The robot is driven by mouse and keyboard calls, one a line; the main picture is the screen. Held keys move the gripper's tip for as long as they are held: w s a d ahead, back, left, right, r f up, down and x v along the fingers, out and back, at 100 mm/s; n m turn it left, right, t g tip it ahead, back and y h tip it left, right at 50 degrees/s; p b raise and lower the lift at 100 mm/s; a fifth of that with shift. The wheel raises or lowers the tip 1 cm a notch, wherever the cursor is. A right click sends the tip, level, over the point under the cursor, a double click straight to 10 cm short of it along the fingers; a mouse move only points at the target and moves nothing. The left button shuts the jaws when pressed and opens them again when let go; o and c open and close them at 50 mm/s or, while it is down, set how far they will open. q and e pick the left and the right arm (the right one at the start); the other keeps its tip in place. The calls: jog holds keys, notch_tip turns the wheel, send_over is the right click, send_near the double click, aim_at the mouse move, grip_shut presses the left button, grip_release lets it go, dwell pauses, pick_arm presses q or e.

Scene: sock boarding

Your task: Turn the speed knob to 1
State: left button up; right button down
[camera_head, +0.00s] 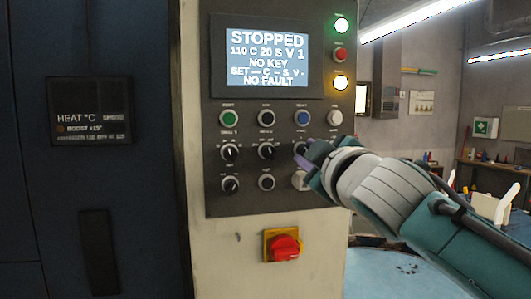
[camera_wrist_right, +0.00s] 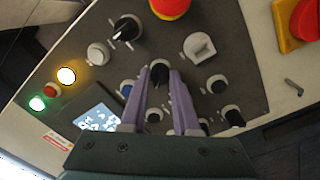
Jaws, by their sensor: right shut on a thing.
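The dark control panel (camera_head: 216,205) is on a pale cabinet. My right gripper (camera_head: 309,158) reaches its right part from the right. In the wrist view, my right gripper (camera_wrist_right: 158,79) has its purple fingers shut around a black knob (camera_wrist_right: 157,72), between a blue button (camera_wrist_right: 127,88) and a white switch (camera_wrist_right: 199,46). The fingers mostly cover this knob in the head view; its label and pointer are not readable. The screen (camera_head: 265,50) reads STOPPED, 110 C 20 S V 1, NO KEY, NO FAULT. My left gripper is not in view.
Other black knobs (camera_head: 229,152) (camera_head: 266,151) sit left of the gripped one. A red-and-yellow button (camera_wrist_right: 170,6) and another black knob (camera_wrist_right: 127,28) are close by in the wrist view. A red switch on a yellow plate (camera_head: 283,247) is below the panel.

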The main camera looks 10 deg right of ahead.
jog(key=shift+n, duration=0.9)
jog(key=c, duration=0.6)
grip_release()
jog(key=shift+c, duration=0.2)
jog(key=s+b, duration=0.1)
jog(key=s, duration=0.9)
jog(key=shift+f+b, duration=0.2)
jog(key=shift+b, duration=0.1)
